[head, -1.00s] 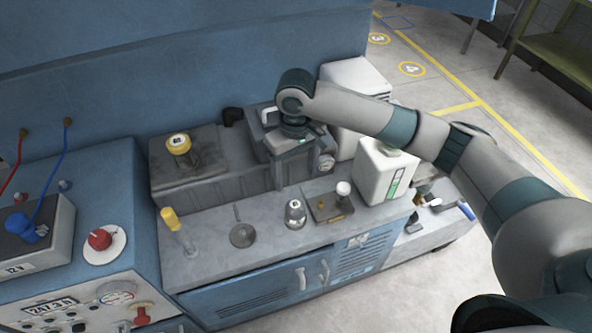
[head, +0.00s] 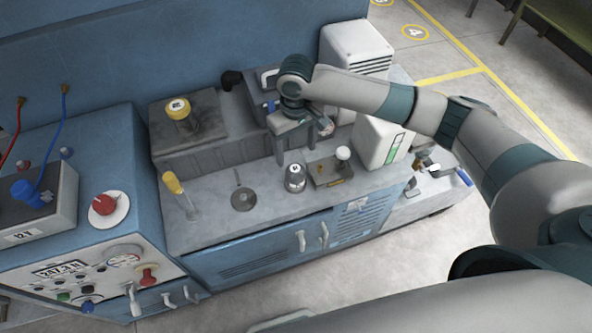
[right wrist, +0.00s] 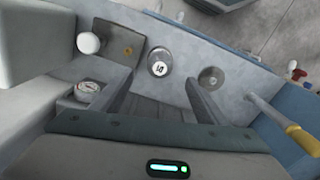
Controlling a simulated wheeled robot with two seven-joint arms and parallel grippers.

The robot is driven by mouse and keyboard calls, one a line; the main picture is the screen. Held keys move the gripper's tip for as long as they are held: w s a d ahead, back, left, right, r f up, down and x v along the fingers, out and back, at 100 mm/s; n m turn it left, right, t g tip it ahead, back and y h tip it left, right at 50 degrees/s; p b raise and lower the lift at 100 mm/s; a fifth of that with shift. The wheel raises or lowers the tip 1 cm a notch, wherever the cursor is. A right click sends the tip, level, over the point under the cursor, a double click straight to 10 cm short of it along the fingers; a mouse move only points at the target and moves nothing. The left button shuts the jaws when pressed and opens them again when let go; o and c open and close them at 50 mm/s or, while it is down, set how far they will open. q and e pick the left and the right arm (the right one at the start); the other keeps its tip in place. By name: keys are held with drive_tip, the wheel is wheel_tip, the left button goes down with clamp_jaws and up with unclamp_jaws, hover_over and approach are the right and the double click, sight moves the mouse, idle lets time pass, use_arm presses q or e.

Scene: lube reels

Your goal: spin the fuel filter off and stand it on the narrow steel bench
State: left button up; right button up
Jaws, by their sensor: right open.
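A small silver canister with a round label (head: 295,177) stands upright on the grey worktop; it also shows in the right wrist view (right wrist: 158,62). A white-topped piece (head: 343,153) stands on a small brown plate (head: 330,172) to its right; it also shows in the right wrist view (right wrist: 88,42). I cannot tell for sure which is the fuel filter. My right gripper (head: 295,147) is open and empty, pointing down behind and above the canister, apart from it. In the right wrist view, the canister lies just beyond the fingertips (right wrist: 157,80). My left gripper is out of view. I cannot clearly identify the narrow steel bench.
A white box (head: 382,142) stands right of the plate. A yellow-handled tool (head: 174,185) and a flat round disc (head: 243,199) are on the left worktop. A yellow-capped piece (head: 178,108) sits on the raised block behind. A pressure gauge (right wrist: 87,91) is close to one finger.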

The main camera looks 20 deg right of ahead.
sight(296, 169)
wheel_tip(296, 169, down, 12)
drive_tip(key=shift+p, duration=0.95)
drive_tip(key=c, duration=1.3)
drive_tip(key=shift+o, duration=0.2)
drive_tip(key=shift+n+p, duration=0.3)
drive_tip(key=shift+n, duration=0.9)
drive_tip(key=shift+d+n, duration=0.1)
drive_tip(key=shift+n, duration=1.3)
